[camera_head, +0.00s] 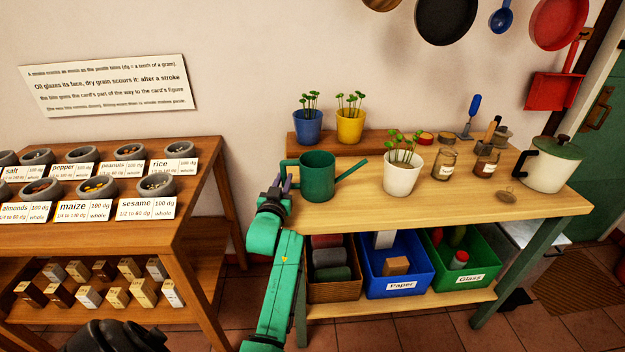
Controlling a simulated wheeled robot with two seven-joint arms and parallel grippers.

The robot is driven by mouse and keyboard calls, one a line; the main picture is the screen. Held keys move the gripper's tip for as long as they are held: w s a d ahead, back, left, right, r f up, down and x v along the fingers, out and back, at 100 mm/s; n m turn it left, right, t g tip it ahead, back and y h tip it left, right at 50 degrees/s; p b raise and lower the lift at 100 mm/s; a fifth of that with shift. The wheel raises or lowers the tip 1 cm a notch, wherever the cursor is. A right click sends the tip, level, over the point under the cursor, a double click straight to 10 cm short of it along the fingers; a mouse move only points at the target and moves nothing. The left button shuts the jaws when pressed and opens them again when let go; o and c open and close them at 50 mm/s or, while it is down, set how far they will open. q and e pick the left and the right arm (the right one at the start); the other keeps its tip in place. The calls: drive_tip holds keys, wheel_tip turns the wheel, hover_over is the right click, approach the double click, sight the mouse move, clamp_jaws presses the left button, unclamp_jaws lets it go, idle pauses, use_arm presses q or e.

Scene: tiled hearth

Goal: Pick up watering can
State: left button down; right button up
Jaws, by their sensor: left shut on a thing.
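The green watering can (318,178) is at the left end of the wooden table (450,200), upright, with its spout pointing right. I cannot tell whether its base touches the tabletop. My left gripper (284,184) is at the can's left side, shut on its handle. The fingers hide part of the handle.
A white pot with seedlings (401,178) stands right of the spout. Blue (308,128) and yellow (350,128) pots stand behind on a raised shelf. Jars and a lidded pot (548,166) are farther right. Bins sit below. A spice stand (185,225) is left.

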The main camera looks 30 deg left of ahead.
use_arm(q)
drive_tip(key=shift+f, duration=0.25)
idle(0.4)
wheel_tip(320, 180, up, 20)
drive_tip(key=p, duration=0.1)
drive_tip(key=shift+r, duration=0.2)
drive_tip(key=shift+w, duration=0.1)
idle(1.0)
